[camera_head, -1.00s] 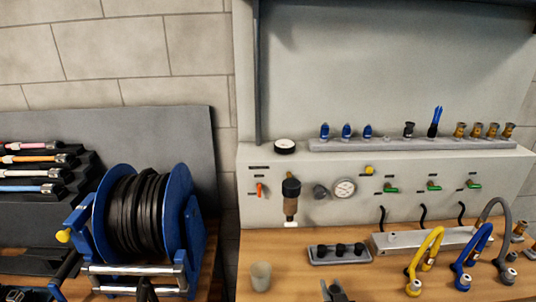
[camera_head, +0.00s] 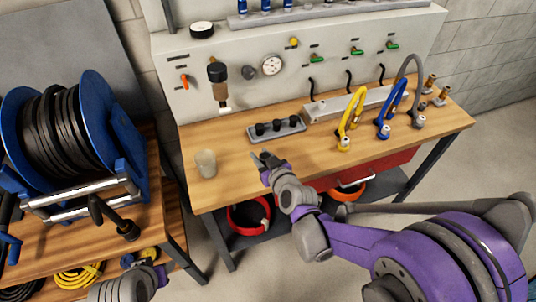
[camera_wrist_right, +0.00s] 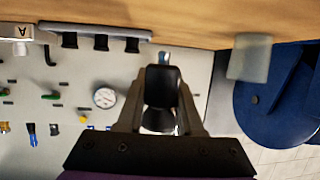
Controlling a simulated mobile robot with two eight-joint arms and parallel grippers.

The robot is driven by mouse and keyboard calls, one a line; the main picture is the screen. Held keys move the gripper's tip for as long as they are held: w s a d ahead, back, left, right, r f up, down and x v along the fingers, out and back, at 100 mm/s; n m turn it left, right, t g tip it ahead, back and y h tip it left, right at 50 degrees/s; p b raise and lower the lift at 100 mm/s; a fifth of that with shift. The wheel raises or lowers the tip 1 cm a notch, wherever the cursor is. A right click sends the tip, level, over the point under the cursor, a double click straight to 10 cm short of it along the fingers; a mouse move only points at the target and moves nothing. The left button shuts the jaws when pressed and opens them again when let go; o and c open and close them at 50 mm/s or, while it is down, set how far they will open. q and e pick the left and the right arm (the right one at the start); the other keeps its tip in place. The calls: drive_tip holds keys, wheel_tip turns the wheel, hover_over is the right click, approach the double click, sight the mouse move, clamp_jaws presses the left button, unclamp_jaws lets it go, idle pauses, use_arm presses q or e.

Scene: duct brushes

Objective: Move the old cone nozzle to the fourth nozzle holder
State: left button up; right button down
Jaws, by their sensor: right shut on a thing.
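My right gripper (camera_head: 266,161) is above the bench's front edge, below the small black-pegged tray. In the right wrist view its fingers (camera_wrist_right: 160,95) are shut on a dark, rounded nozzle (camera_wrist_right: 162,87), which looks like the old cone nozzle; it is hard to make out in the head view. The nozzle rack (camera_head: 330,13) stands on top of the panel and is cut off by the top edge; blue nozzles (camera_head: 265,5) fill its left places. The fourth holder cannot be made out clearly. My left arm's end (camera_head: 140,275) is at the lower left, its fingers unclear.
The tray (camera_head: 277,131) with three black pegs and a pale cup (camera_head: 206,163) stand on the wooden bench (camera_head: 232,180). Yellow (camera_head: 350,115) and blue hoses (camera_head: 388,120) arch at the right. The panel carries a regulator (camera_head: 218,80) and gauge (camera_head: 272,65). A hose reel (camera_head: 60,130) is left.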

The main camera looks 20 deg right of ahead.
drive_tip(key=a+r+n+g+y, duration=0.1)
drive_tip(key=a+r+n+y, duration=0.2)
drive_tip(key=a, duration=0.3)
drive_tip(key=shift+a+r, duration=0.15)
drive_tip(key=shift+r, duration=0.55)
